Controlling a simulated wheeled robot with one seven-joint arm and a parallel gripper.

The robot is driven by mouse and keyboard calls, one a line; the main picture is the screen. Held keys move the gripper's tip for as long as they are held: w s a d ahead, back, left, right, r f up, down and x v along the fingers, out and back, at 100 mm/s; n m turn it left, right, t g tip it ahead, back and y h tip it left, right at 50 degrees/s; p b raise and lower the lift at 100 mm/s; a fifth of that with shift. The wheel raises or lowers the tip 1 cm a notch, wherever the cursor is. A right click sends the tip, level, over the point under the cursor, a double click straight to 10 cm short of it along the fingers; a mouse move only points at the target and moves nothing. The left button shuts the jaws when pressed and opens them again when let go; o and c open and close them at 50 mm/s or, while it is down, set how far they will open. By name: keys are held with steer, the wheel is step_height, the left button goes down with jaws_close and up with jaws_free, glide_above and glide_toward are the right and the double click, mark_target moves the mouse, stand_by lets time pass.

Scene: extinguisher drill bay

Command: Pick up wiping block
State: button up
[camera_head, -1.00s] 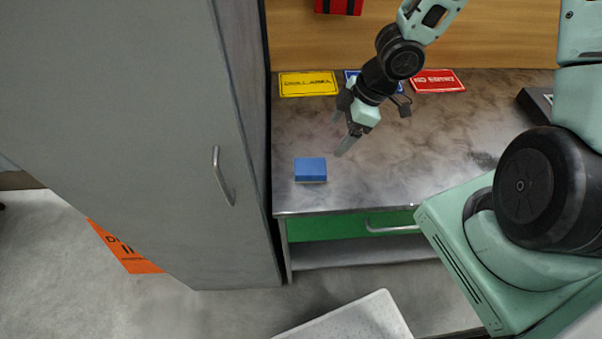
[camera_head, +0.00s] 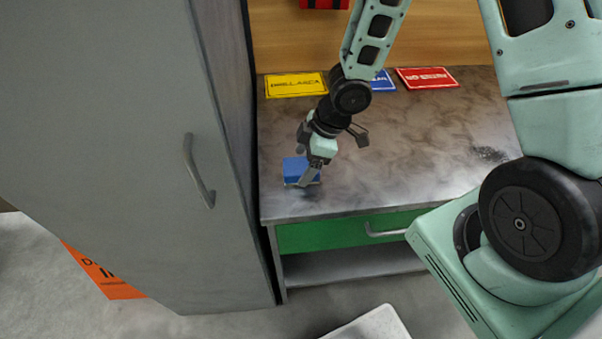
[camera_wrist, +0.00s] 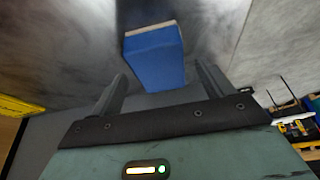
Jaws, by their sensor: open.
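The wiping block (camera_head: 296,168) is a small blue block with a pale layer along one edge. It rests on the grey worktop near its left front corner. My gripper (camera_head: 308,184) is down at the block and hides part of it in the head view. In the wrist view, the block (camera_wrist: 154,58) lies ahead of and partly between the two spread fingers of my gripper (camera_wrist: 160,88). The gripper is open, with visible space beside the fingers, and I cannot tell whether either finger touches the block.
A tall grey cabinet (camera_head: 110,120) with a handle stands directly left of the worktop (camera_head: 420,140). Yellow (camera_head: 295,84), blue (camera_head: 382,82) and red (camera_head: 427,77) signs lie along the back. A green drawer (camera_head: 335,232) is below. The worktop's middle is clear.

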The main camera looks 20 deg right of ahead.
mark_target(301, 165)
steer(key=shift+b+x, duration=0.3)
steer(key=shift+x, duration=0.85)
steer(key=c, duration=1.1)
steer(key=shift+r, duration=0.1)
step_height(301, 165, up, 10)
steer(key=p, duration=0.6)
